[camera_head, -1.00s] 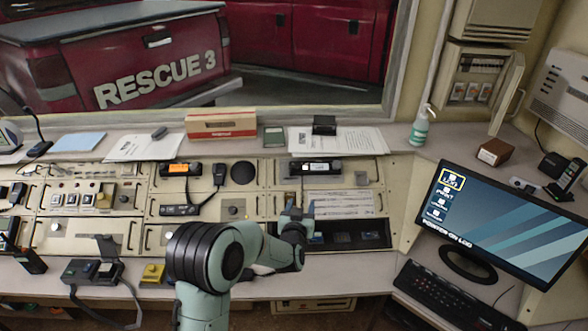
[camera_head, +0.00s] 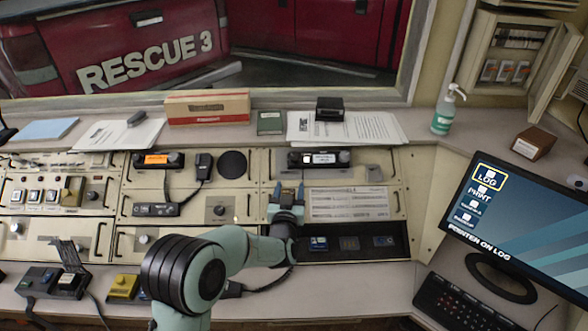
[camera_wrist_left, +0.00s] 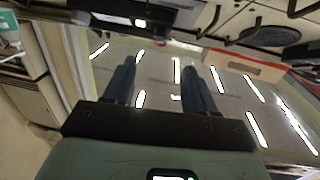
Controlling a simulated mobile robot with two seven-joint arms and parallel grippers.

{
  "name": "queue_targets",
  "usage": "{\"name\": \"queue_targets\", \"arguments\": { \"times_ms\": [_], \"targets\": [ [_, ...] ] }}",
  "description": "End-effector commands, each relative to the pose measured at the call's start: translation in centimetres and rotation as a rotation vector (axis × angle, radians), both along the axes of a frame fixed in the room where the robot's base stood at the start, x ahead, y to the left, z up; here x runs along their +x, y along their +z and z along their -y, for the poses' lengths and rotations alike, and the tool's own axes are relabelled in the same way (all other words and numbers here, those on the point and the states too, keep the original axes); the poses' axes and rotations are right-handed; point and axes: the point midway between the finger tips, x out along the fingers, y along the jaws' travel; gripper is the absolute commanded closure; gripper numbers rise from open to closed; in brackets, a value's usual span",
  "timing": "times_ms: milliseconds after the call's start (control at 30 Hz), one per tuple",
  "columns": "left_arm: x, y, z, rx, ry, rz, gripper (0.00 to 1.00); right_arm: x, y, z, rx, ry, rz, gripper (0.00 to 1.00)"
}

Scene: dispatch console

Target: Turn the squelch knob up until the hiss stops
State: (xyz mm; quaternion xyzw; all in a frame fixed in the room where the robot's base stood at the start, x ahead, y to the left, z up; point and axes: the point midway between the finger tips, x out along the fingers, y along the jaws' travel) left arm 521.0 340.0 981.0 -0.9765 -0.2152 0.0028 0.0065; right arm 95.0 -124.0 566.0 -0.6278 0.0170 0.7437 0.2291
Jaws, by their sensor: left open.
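The console's panels carry several small knobs. A dark knob (camera_head: 220,210) sits on a cream panel left of my gripper, and a paler knob (camera_head: 143,238) sits lower left. I cannot read which is labelled squelch. My left gripper (camera_head: 287,190) is in front of the panel, right of the dark knob and below the right-hand radio (camera_head: 320,158). Its two blue-grey fingers point up, apart and empty. The left wrist view shows the same open fingers (camera_wrist_left: 160,88) with nothing between them. Whether they touch the panel is unclear. My right gripper is not in view.
A radio with an orange display (camera_head: 158,160), a hand microphone (camera_head: 203,165) and a round speaker (camera_head: 232,165) are left of my gripper. The monitor (camera_head: 520,225) stands at right.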

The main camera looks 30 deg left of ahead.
Motion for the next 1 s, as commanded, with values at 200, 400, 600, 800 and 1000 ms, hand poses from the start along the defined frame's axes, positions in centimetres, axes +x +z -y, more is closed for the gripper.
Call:
{"name": "queue_targets", "arguments": {
  "times_ms": [200, 400, 600, 800, 1000],
  "targets": [
    [2.6, 0.4, -1.3, 0.001, 0.003, 0.003, 0.44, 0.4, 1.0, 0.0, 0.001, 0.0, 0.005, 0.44],
    [6.1, 0.4, -2.9, 0.002, 0.003, 0.001, 0.44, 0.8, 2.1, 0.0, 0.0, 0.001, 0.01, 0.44],
    [9.2, 0.4, -4.3, 0.002, 0.002, 0.001, 0.44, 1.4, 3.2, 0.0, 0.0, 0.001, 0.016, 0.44],
    [11.2, 0.4, -5.3, 0.001, 0.001, 0.002, 0.44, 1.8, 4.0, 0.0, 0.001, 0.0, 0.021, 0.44],
    [11.9, 0.3, -5.6, 0.0, 0.001, 0.001, 0.44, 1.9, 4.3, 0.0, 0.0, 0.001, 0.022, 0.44]
  ]
}}
